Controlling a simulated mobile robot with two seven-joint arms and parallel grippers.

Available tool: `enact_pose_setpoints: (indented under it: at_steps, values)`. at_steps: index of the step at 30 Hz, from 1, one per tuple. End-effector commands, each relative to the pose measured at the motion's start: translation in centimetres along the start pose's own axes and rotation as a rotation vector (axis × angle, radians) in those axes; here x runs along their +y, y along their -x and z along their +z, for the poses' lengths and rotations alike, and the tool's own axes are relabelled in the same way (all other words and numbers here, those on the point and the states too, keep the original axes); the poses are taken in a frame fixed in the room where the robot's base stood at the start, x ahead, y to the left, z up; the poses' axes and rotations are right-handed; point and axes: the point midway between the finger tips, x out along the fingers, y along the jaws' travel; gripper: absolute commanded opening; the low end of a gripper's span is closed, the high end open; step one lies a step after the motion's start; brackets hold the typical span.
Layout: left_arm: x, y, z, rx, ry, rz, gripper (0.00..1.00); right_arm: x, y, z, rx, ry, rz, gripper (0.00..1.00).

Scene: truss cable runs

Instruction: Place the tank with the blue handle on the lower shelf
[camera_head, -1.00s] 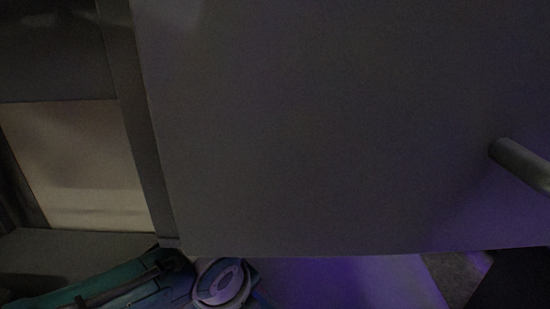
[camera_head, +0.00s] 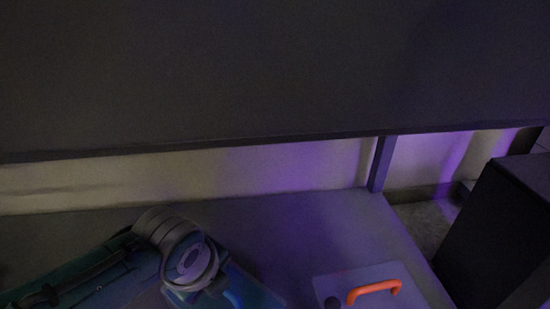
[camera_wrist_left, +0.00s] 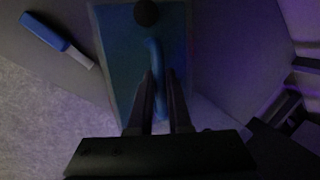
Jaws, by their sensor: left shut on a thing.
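The tank with the blue handle (camera_wrist_left: 122,65) is in the left wrist view, a flat blue box with a black cap at its far end. Its blue handle (camera_wrist_left: 154,56) runs between the fingers of my left gripper (camera_wrist_left: 160,80), which is shut on it. In the head view, part of the blue tank (camera_head: 252,288) shows low in the picture beside my left wrist, which hides most of it. The lower shelf (camera_head: 300,225) is the grey surface beneath the dark overhanging panel. I cannot tell whether the tank touches it. My right gripper is out of view.
A pale tank with an orange handle (camera_head: 374,289) stands to the right on the shelf. A dark upper panel (camera_head: 270,70) overhangs, with a post (camera_head: 381,163) at right. A black box (camera_head: 495,235) is far right. A blue-handled tool (camera_wrist_left: 45,32) lies at upper left in the wrist view.

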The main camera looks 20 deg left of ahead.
Motion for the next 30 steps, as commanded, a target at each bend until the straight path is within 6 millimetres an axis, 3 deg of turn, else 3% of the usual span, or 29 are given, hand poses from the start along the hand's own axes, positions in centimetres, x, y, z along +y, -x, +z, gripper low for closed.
enact_pose_setpoints:
  at_steps: [3,14,15,23,30]
  values:
    - [0.37,-1.87,-0.24,-0.001,0.002,-0.005,0.00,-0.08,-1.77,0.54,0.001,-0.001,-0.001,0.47]
    - [0.40,-1.92,-0.24,-0.001,0.001,-0.005,0.00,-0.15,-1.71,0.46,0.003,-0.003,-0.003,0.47]
    - [0.73,-2.09,-0.33,0.001,0.001,0.003,0.18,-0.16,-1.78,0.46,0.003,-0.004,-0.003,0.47]
    - [0.71,-2.02,-0.32,0.001,0.001,0.002,0.47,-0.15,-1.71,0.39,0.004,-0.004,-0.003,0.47]
    - [0.68,-1.93,-0.32,0.001,0.001,0.002,0.47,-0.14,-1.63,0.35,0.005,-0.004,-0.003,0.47]
